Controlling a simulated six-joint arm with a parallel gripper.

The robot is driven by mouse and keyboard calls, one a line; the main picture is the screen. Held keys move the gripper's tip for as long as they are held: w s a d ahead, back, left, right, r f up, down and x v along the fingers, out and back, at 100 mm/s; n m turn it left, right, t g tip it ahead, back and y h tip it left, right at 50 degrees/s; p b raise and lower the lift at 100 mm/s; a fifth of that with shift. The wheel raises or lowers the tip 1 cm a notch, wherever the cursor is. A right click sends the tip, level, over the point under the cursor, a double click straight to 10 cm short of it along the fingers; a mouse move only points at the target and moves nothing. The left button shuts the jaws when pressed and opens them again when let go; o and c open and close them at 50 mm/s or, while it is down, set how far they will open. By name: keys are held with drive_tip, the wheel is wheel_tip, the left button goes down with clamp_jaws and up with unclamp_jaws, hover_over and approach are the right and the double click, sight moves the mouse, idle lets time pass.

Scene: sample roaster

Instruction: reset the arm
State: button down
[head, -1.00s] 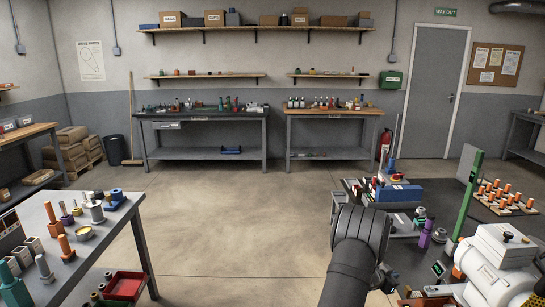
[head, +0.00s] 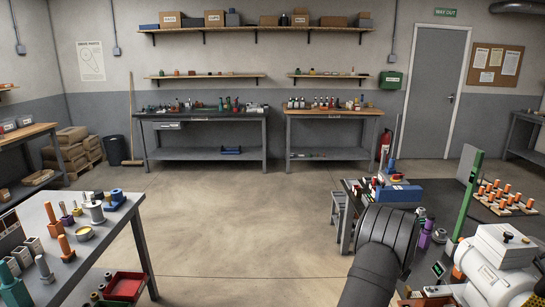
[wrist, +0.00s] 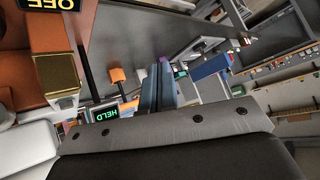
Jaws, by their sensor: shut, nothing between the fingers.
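My arm (head: 385,245) reaches into the head view from the bottom, right of centre, beside the right-hand bench. Its gripper is hidden from the head view. In the wrist view my gripper (wrist: 158,72) shows as two slim blue-grey fingers close together beyond the grey mounting plate. It is shut, with nothing seen held between the fingers. An orange-topped piece (wrist: 117,76) lies left of the fingers in the picture; I cannot tell how far from them.
The right bench (head: 350,187) holds a blue box (head: 398,193), a green upright panel (head: 469,195) and a white machine (head: 500,248). A small display reading HELD (wrist: 105,114) is near the gripper in the wrist view. Open floor (head: 240,215) lies left of my arm.

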drive_tip(key=shift+s+d+r+g+y, duration=0.1)
drive_tip(key=shift+s+d+g+y, duration=0.2)
drive_tip(key=shift+s+d+g, duration=0.75)
drive_tip(key=shift+s+d+f+g+y, duration=0.1)
drive_tip(key=shift+s+d+g+y, duration=0.35)
drive_tip(key=shift+s, duration=1.1)
drive_tip(key=shift+s+d+r+g+y, duration=0.15)
drive_tip(key=shift+s+d+g, duration=0.6)
drive_tip(key=shift+s, duration=0.55)
drive_tip(key=c, duration=2.2)
unclamp_jaws()
drive_tip(key=shift+d+t, duration=0.1)
drive_tip(key=shift+t, duration=0.15)
